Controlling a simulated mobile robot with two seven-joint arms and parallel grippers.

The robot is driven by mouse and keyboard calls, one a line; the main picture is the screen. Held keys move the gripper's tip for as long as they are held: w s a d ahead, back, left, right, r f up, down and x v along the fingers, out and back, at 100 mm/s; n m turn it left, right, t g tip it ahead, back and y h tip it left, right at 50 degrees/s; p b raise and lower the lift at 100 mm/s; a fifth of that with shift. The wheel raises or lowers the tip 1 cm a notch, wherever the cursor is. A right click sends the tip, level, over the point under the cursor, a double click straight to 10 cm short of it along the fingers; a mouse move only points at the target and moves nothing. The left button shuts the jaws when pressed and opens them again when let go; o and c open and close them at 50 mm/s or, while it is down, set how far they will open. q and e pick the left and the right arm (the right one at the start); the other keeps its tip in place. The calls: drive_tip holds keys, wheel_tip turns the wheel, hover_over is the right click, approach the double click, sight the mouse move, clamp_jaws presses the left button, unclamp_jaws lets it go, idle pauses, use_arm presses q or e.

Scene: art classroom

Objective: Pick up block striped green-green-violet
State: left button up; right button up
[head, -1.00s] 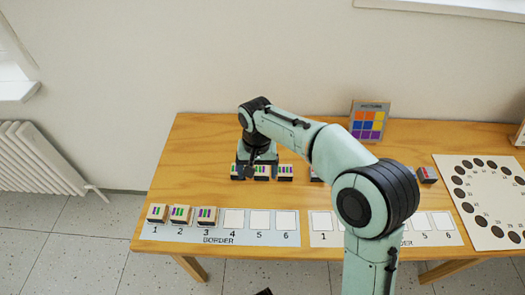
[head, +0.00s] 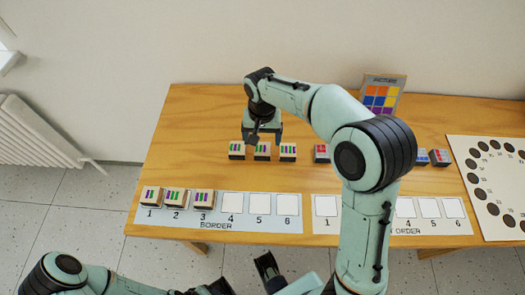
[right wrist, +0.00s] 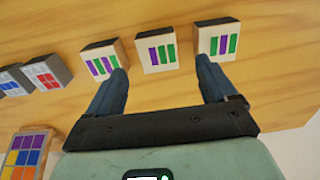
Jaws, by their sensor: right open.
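The green-green-violet block is the middle one of three striped blocks in a row; it shows in the head view (head: 262,152) and in the right wrist view (right wrist: 156,54), where its stripes appear reversed as violet-green-green. My right gripper (head: 264,141) is open and empty above this block. In the right wrist view its fingers (right wrist: 161,70) lie to either side of the block, with the block beyond the tips. My left arm (head: 70,278) enters at the bottom left; its hand is partly cut off and its jaws are unclear.
Striped blocks stand close on either side, left (head: 237,150) and right (head: 288,152). A border strip (head: 215,226) holds blocks on squares 1 to 3; squares 4 to 6 are bare. A picture card (head: 383,95) stands behind. Bare table lies left of the row.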

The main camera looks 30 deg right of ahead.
sight(262, 149)
drive_tip(key=f, duration=0.3)
drive_tip(key=f+b, duration=0.1)
drive_tip(key=f, duration=0.1)
drive_tip(key=shift+s+f, duration=0.2)
drive_tip(key=shift+s, duration=0.05)
drive_tip(key=c, duration=1.1)
